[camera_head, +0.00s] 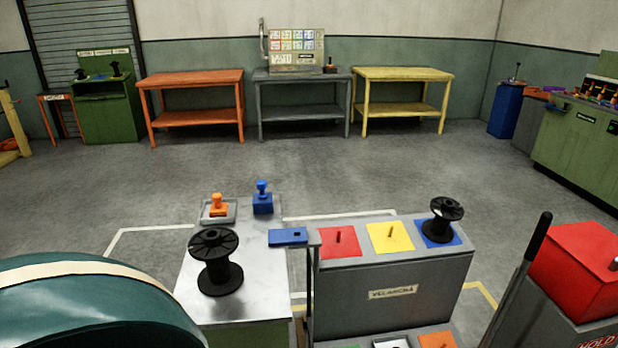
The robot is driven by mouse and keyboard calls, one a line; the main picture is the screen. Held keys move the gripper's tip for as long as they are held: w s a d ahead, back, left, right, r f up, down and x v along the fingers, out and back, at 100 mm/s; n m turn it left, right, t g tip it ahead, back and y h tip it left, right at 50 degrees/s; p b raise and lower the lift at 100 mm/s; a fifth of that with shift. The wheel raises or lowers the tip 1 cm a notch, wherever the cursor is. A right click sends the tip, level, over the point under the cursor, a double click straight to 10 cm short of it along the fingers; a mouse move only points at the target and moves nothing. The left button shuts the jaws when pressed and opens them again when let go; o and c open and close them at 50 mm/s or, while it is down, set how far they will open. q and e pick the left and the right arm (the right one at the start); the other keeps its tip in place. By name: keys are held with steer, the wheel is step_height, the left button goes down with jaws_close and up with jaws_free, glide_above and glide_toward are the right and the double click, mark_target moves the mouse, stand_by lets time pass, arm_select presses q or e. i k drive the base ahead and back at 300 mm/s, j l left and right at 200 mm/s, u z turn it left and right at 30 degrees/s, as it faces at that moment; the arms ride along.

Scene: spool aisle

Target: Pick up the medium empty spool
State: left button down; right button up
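A black empty spool (215,262) stands upright on the light metal top of a near table (262,278). A second black empty spool (441,221) looks smaller and sits tilted or seen at an angle on a blue square (455,236) on a grey stand (395,290). I cannot tell from this view alone which of them is the medium one. Neither of my grippers shows in the head view.
Orange (218,209) and blue (262,198) stamp-like things stand behind the left spool. Red (338,243) and yellow (390,237) squares with pegs lie on the grey stand. A dark lever (538,238) and red box (580,268) stand right. Floor beyond is clear.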

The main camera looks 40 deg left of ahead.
mark_target(221, 276)
steer(key=u, duration=1.95)
